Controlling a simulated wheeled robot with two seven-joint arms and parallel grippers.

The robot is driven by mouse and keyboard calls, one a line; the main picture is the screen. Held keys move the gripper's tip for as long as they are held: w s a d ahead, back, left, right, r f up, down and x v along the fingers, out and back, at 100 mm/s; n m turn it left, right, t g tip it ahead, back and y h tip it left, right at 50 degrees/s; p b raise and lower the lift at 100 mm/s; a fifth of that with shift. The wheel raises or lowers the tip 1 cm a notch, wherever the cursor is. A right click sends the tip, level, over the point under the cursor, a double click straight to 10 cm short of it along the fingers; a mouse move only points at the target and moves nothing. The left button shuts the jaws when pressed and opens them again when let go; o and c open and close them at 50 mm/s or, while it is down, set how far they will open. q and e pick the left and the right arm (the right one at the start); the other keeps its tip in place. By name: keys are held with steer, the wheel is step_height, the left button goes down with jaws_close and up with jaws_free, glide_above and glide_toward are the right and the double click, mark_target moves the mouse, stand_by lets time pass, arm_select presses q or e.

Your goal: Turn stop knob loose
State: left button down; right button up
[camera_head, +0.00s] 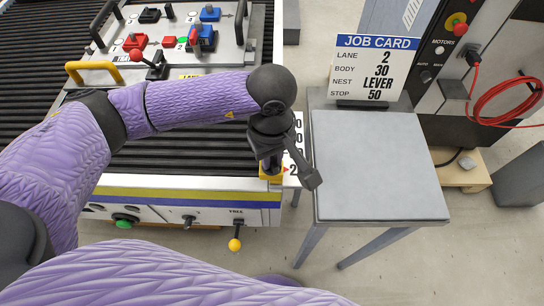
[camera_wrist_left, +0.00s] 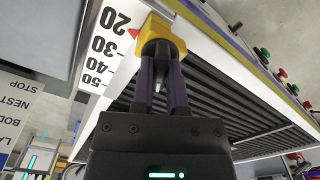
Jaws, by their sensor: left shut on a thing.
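The yellow stop block (camera_head: 271,174) sits at the right front corner of the conveyor. In the left wrist view, the left gripper (camera_wrist_left: 161,58) is shut on the stop knob at the block. The knob is mostly hidden between the fingers, so its turn cannot be read. My right gripper is not in view.
A fixture tray (camera_head: 170,45) lies on the conveyor rollers. A yellow-tipped lever (camera_head: 235,244) hangs at the front.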

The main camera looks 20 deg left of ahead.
arm_select(q)
steer(key=shift+n, duration=0.3)
steer(key=n, duration=0.5)
steer(key=shift+n, duration=0.3)
steer(key=n+p, duration=0.1)
steer(key=n, duration=0.1)
steer(key=shift+n, duration=0.4)
steer(key=n, duration=0.3)
steer(key=shift+n+p, duration=0.35)
steer(key=shift+n, duration=0.05)
steer(key=c, duration=0.7)
jaws_free()
